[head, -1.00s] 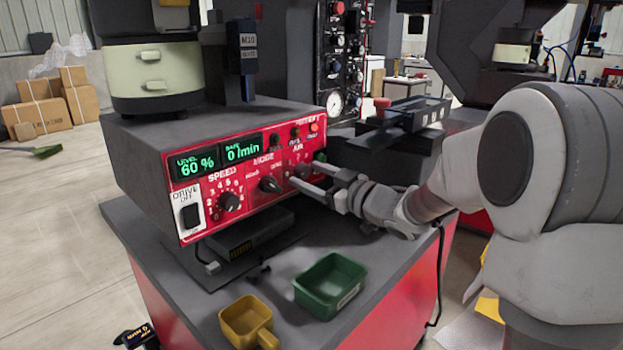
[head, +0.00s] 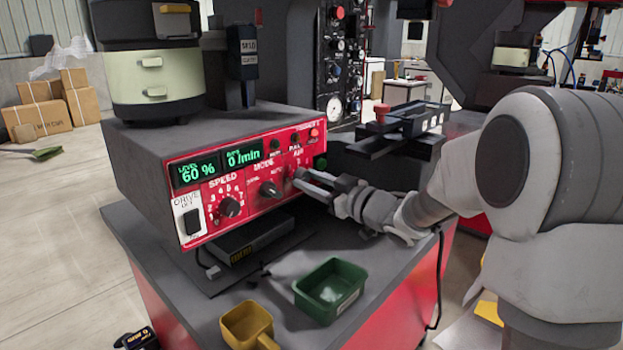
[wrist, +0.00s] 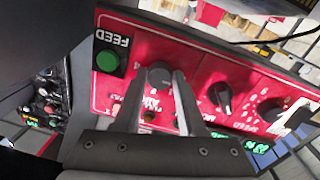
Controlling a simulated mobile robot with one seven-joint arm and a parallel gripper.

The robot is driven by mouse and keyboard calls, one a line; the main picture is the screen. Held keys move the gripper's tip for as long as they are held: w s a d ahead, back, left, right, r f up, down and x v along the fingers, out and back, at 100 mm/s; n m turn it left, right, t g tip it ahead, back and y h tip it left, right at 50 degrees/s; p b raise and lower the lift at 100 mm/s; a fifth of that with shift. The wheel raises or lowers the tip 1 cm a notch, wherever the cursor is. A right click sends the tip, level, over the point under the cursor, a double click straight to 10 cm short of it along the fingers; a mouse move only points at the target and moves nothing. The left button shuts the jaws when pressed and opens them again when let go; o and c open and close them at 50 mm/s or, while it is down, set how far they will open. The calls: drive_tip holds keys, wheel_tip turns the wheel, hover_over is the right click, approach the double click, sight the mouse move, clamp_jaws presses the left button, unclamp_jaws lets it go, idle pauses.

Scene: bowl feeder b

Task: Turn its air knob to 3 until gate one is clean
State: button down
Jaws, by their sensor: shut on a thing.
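The red control panel (head: 262,200) faces me on the grey feeder box. Its AIR knob (wrist: 159,74) is a small round dark knob at the panel's right part. My gripper (head: 301,178) reaches in from the right. In the wrist view my gripper (wrist: 160,79) has one finger on each side of the AIR knob and is shut on it. The panel is upside down there. The knob's pointer and most of its scale are hidden by the fingers. A dark unit with a white label (head: 248,47) stands behind the box; its small lettering is hard to read.
The MODE knob (head: 270,189) and SPEED knob (head: 229,207) sit left of the AIR knob. The green FEED button (wrist: 107,61) is close beside my fingers. Displays read 60 % and 0 /min. A green tray (head: 330,291) and yellow scoop (head: 246,325) lie on the bench below.

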drive_tip(key=m+p, duration=0.1)
drive_tip(key=p, duration=0.1)
drive_tip(key=m+p, duration=0.1)
drive_tip(key=p, duration=0.1)
drive_tip(key=shift+r+m+p, duration=0.35)
drive_tip(key=shift+m, duration=0.05)
drive_tip(key=m+p, duration=0.3)
drive_tip(key=p, duration=0.2)
drive_tip(key=shift+m+g, duration=0.3)
drive_tip(key=m+p, duration=0.3)
drive_tip(key=p, duration=0.2)
drive_tip(key=m+p, duration=0.4)
drive_tip(key=shift+p, duration=0.3)
drive_tip(key=m+p, duration=0.6)
drive_tip(key=shift+g+y, duration=0.3)
drive_tip(key=shift+g, duration=0.1)
drive_tip(key=shift+m+p, duration=0.75)
drive_tip(key=shift+m, duration=0.45)
drive_tip(key=shift+m+p, duration=0.7)
drive_tip(key=shift+m, duration=1.1)
drive_tip(key=shift+f, duration=0.1)
